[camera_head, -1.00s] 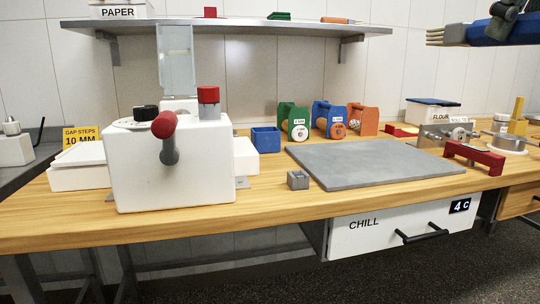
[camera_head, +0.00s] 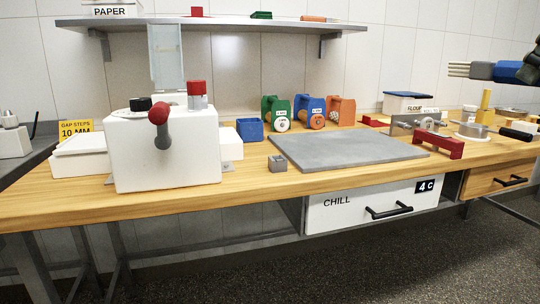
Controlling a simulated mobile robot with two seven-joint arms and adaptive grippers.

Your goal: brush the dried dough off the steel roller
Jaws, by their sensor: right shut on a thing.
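My right gripper (camera_head: 532,66) is at the upper right edge, partly cut off, shut on a brush. The brush (camera_head: 508,72) has a blue handle, a grey ferrule and pale bristles pointing left. It is in the air, apart from the table things. A white machine (camera_head: 165,150) with a red-knobbed crank (camera_head: 160,120) stands at the left of the table; the brush is far to its right. I cannot make out a steel roller or dried dough on it. My left gripper is not in view.
A grey slab (camera_head: 345,150) lies mid-table with a small grey cube (camera_head: 277,163) beside it. Green, blue and orange holders stand behind. A red bridge-shaped piece (camera_head: 438,143) and metal parts crowd the right. A shelf (camera_head: 230,24) hangs above. The wooden front edge is clear.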

